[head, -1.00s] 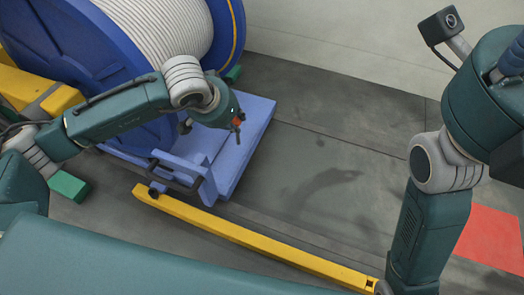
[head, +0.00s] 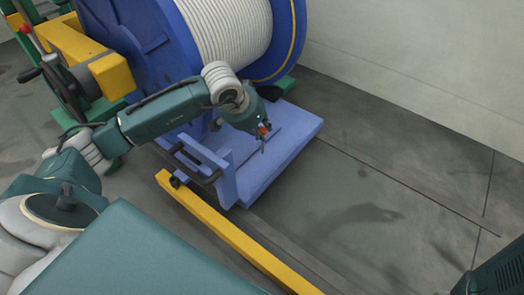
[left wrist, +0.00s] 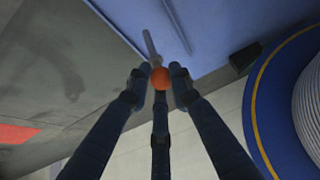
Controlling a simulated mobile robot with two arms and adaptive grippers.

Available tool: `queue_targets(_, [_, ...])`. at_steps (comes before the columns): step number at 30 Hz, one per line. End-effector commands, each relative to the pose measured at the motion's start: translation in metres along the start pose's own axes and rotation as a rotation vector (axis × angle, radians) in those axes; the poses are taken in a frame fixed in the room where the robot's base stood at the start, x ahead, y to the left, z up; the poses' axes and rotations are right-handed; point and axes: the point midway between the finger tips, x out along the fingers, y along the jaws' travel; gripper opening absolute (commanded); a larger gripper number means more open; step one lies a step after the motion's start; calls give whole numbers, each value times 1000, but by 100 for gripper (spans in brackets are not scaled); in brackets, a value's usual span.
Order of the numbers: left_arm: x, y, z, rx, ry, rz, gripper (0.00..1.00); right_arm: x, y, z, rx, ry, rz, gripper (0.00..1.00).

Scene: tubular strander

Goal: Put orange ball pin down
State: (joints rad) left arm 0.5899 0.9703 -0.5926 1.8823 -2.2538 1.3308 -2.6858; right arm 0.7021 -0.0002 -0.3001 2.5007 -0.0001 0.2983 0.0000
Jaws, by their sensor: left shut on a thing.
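My left gripper (head: 264,132) is shut on the orange ball pin, over the blue platform (head: 285,155) in front of the cable reel. In the left wrist view the gripper (left wrist: 157,80) has its fingers around the pin's orange ball (left wrist: 160,79). The thin grey shaft of the orange ball pin (left wrist: 150,45) points away from the fingers, towards the blue surface (left wrist: 215,25). I cannot tell whether its tip touches that surface. My right gripper is not in view; only a dark part of my own body shows at the lower right.
A large blue reel (head: 285,40) wound with white cable (head: 228,30) stands behind the platform. A dark handle (head: 190,165) is at the platform's near left side. A yellow rail (head: 235,240) runs along the floor in front. The grey floor to the right is clear.

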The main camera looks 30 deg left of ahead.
Motion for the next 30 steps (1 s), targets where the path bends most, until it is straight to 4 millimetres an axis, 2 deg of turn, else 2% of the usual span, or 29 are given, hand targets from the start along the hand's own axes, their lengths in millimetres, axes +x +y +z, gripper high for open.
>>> queue_targets(1, [10, 0, 5, -1, 1, 1, 0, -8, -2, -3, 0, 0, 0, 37])
queue_targets(7, [19, 1, 10, 0, 2, 1, 0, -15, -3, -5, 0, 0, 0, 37])
queue_targets(14, [48, 1, 27, -1, 1, 1, 0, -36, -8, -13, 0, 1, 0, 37])
queue_targets(25, [50, 1, 28, 1, 1, 0, 0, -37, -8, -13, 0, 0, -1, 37])
queue_targets(26, [50, 1, 28, 1, 1, 0, 25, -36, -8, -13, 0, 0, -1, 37])
queue_targets(27, [49, 1, 28, 0, 1, 0, 33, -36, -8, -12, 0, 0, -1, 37])
queue_targets(28, [49, 1, 28, 0, 1, 0, 39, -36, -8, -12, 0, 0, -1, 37])
queue_targets(30, [49, 1, 28, 0, 0, 0, 40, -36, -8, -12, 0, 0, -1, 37])
